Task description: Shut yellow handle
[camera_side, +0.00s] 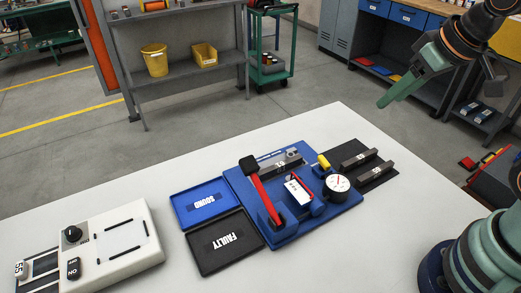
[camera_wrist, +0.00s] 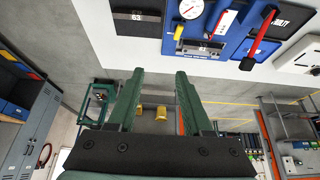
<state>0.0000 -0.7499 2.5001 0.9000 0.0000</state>
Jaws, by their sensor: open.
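The yellow handle (camera_side: 323,161) is a small yellow grip on the blue fixture (camera_side: 240,180), beside the round white gauge (camera_side: 337,183). In the wrist view the yellow handle (camera_wrist: 178,33) shows just below the gauge (camera_wrist: 190,9). Its exact lever position is too small to tell. My gripper (camera_side: 385,103) is raised in the air, behind and to the right of the fixture, well apart from it. In the wrist view my gripper (camera_wrist: 156,76) has its two green fingers spread, with nothing between them.
A red lever with a black knob (camera_side: 249,164) stands up on the fixture. Dark bars (camera_side: 360,160) lie on a black mat to its right. Blue SOUND (camera_side: 202,203) and black FAULTY (camera_side: 224,241) trays lie left. A white control box (camera_side: 100,250) is further left.

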